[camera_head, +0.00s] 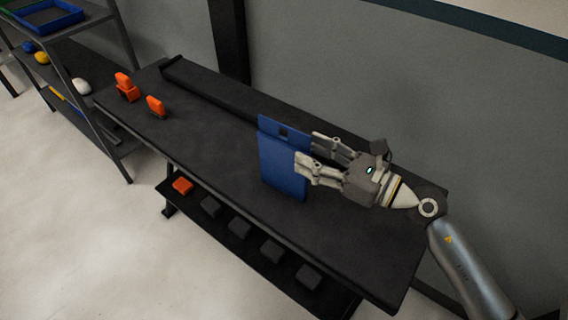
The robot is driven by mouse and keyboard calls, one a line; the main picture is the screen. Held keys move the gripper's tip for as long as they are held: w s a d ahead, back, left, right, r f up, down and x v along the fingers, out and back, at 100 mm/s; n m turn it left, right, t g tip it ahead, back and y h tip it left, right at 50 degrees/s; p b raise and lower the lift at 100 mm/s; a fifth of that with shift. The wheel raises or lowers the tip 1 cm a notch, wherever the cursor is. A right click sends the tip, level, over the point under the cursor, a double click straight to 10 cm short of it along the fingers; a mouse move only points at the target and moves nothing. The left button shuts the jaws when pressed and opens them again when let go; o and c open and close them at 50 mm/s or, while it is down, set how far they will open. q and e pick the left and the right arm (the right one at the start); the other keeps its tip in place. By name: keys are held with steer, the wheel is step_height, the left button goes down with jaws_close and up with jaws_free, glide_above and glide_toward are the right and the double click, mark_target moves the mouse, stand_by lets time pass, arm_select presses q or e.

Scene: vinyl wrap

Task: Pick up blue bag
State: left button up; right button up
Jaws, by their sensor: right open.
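The blue bag (278,165) stands upright on the black table. It is a flat blue shape with a dark square hole near its top. My right gripper (306,151) is open at the bag's right edge, with its fingers pointing left. One finger lies in front of the bag and the other near its upper right edge. I cannot tell whether the fingers touch the bag. My left gripper is not in view.
The black table (215,147) also carries orange objects (127,87) at its far left end. A lower shelf (225,230) holds an orange block and several dark blocks. A shelf rack (105,85) stands at the left. A grey wall runs behind the table.

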mark_target(284, 164)
step_height(284, 164, down, 7)
steer(key=shift+b, duration=0.8)
steer(key=shift+w+a, duration=0.25)
steer(key=shift+a, duration=0.2)
steer(key=p+x, duration=0.1)
steer(key=x, duration=0.5)
steer(key=shift+w+a+f+p, duration=0.1)
steer(key=shift+a+p, duration=0.15)
steer(key=shift+p, duration=0.15)
jaws_close()
